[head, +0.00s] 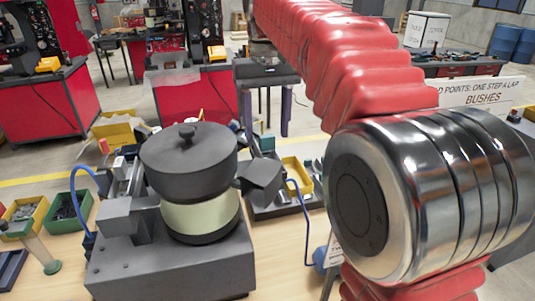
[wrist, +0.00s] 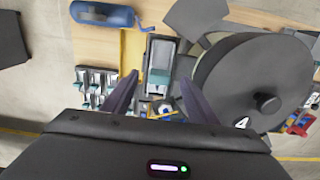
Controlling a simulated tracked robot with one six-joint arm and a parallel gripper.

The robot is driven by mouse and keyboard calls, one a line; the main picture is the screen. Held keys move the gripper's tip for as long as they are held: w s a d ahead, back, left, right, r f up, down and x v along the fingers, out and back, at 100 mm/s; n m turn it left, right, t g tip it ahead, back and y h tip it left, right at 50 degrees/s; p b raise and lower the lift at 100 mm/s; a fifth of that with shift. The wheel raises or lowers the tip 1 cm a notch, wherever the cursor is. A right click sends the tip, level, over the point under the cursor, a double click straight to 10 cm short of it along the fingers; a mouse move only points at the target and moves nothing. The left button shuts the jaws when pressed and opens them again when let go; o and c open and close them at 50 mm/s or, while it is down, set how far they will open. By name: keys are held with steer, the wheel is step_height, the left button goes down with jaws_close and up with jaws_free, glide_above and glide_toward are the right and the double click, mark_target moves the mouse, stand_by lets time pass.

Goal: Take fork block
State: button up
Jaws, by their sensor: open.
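My gripper (wrist: 158,100) is open, its two dark purple fingers pointing down and apart with nothing held. My gripper also shows in the head view (head: 267,122), behind the bowl feeder. Between and below the fingers, a small teal block (wrist: 158,78) lies in a grey channel; it also shows in the head view (head: 267,142). Several grey metal pieces (wrist: 97,82), some slotted, stand in a dark tray left of the fingers. I cannot tell for certain which piece is the fork block. My gripper's body hides the lower part of the wrist view.
The black-lidded bowl feeder (head: 190,160) stands close beside my gripper. A yellow bin (head: 297,175) and a blue cylinder (wrist: 102,14) are near the tray. Green bin (head: 68,212) and yellow bin (head: 25,212) are on the table's left. My red arm covers the head view's right.

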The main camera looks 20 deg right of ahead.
mark_target(267, 136)
steer(key=shift+f, duration=2.35)
steer(key=c, duration=1.3)
steer(key=shift+r, duration=0.1)
steer(key=shift+r, duration=4.95)
